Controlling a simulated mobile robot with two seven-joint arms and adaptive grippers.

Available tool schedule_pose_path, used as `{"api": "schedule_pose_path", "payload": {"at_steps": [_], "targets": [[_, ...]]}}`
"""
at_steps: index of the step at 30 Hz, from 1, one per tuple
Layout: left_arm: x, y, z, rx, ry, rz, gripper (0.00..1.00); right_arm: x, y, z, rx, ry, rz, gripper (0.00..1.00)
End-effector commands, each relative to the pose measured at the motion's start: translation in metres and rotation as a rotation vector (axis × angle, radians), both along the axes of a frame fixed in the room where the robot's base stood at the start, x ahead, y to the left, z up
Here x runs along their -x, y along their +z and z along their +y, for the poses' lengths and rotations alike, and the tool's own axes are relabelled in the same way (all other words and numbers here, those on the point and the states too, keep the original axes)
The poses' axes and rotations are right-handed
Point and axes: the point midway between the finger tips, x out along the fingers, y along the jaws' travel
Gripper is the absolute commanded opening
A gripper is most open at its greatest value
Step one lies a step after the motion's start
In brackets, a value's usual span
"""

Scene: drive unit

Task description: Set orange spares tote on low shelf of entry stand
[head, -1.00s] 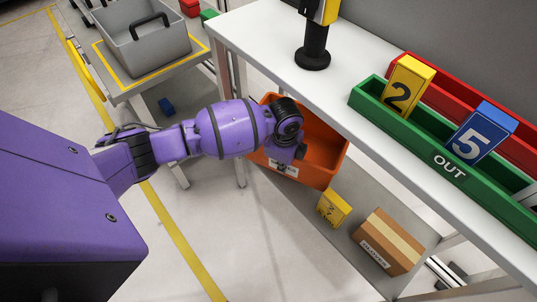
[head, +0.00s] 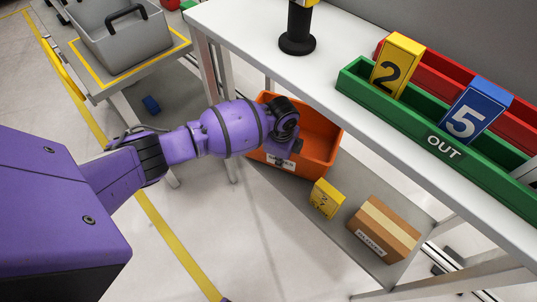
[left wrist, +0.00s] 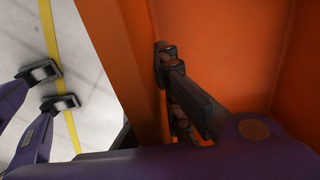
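The orange spares tote (head: 318,140) is under the worktop of the entry stand, at the left end of its low shelf (head: 345,235). It looks upright, with a white label on its near side. I cannot tell whether its base touches the shelf. My left gripper (head: 288,152) is at the tote's near wall. In the left wrist view, the gripper's dark fingers (left wrist: 178,95) lie close against the orange wall (left wrist: 112,50) and look shut on it. The outer side of the grip is hidden. My right gripper is not in view in the head view.
A yellow box (head: 327,198) and a cardboard box (head: 384,230) stand on the low shelf, right of the tote. The white worktop (head: 240,30) overhangs it, carrying a green OUT tray (head: 405,118). A grey tote (head: 125,40) stands on the table at left.

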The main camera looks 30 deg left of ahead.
Motion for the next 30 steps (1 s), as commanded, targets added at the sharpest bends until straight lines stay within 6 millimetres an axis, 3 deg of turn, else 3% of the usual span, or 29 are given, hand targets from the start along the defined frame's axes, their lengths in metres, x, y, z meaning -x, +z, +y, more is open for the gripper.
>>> {"api": "schedule_pose_path", "payload": {"at_steps": [3,15,20,30], "targets": [[-0.007,-0.010,-0.002,0.003,-0.001,-0.009,0.00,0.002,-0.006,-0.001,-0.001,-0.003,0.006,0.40],[-0.009,-0.012,-0.003,0.002,-0.002,-0.012,0.00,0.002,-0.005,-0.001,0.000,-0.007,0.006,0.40],[-0.005,-0.015,-0.002,0.000,-0.001,-0.004,0.23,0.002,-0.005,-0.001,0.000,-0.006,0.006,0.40],[-0.006,-0.013,-0.002,0.000,-0.001,-0.004,0.23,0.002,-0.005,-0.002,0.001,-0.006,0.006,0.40]]}}
